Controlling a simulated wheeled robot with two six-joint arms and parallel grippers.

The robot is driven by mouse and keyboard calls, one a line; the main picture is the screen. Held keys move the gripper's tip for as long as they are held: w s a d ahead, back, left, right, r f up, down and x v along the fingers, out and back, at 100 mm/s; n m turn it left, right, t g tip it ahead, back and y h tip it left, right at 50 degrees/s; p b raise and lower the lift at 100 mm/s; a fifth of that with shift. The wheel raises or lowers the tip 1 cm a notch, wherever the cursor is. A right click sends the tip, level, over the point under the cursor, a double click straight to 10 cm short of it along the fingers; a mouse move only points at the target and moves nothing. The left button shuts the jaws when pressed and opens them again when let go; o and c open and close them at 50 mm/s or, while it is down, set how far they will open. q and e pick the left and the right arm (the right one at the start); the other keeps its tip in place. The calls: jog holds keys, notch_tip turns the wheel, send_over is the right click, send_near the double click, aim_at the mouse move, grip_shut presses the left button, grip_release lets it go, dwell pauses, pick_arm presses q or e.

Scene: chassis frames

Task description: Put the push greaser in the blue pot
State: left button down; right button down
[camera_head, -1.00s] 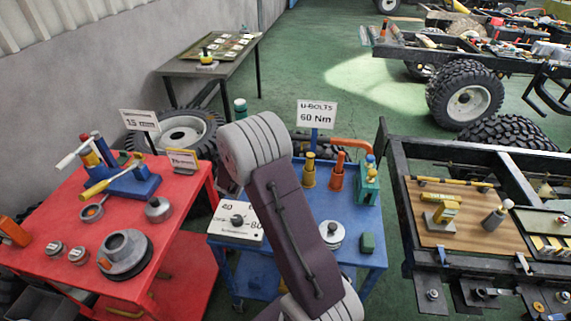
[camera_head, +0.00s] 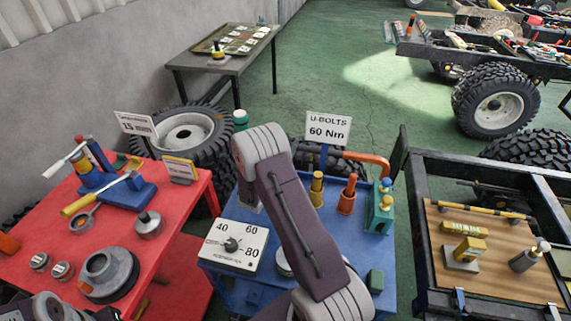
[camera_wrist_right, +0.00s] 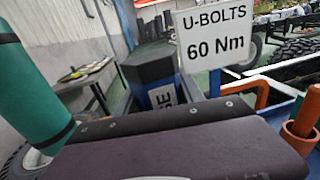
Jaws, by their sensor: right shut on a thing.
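In the head view my arm hides the pot. Part of my left arm shows at the bottom left; its jaws are unclear.
A "U-BOLTS 60 Nm" sign (camera_head: 328,128) stands at the back of the blue cart (camera_head: 335,225). A dial box (camera_head: 232,245), an orange pot (camera_head: 346,200) and a green block (camera_head: 375,282) are on the cart. A red table (camera_head: 165,255) stands left, a chassis frame (camera_head: 430,245) right.

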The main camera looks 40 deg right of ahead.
jog(key=shift+s+a+f, duration=0.1)
jog(key=shift+f, duration=0.55)
jog(key=shift+s+a+f, duration=0.1)
jog(key=shift+f, duration=0.5)
jog(key=shift+w+d+f, duration=0.1)
jog(key=shift+f, duration=0.65)
notch_tip(320, 180, down, 4)
jog(key=shift+r, duration=0.25)
jog(key=shift+f, duration=0.15)
jog(key=c, duration=0.7)
grip_release()
